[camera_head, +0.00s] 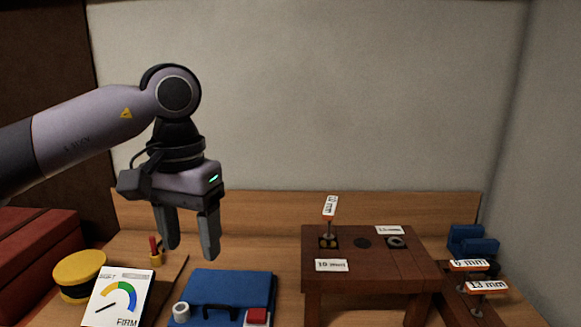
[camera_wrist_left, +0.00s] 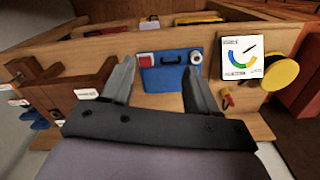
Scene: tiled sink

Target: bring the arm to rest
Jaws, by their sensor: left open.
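My left arm comes in from the left in the head view. Its gripper (camera_head: 190,250) points down and is open and empty, held above the bench behind the blue case. In the left wrist view the two fingers of the left gripper (camera_wrist_left: 155,85) stand apart with nothing between them but the bench and the blue case (camera_wrist_left: 170,72) beyond. My right gripper is not in view.
A dark wooden stand (camera_head: 362,260) with labelled holes is right of the gripper. A blue case (camera_head: 235,290), a dial card (camera_head: 122,297) and a yellow-and-black round thing (camera_head: 80,275) lie on the bench. Blue blocks (camera_head: 472,242) sit far right.

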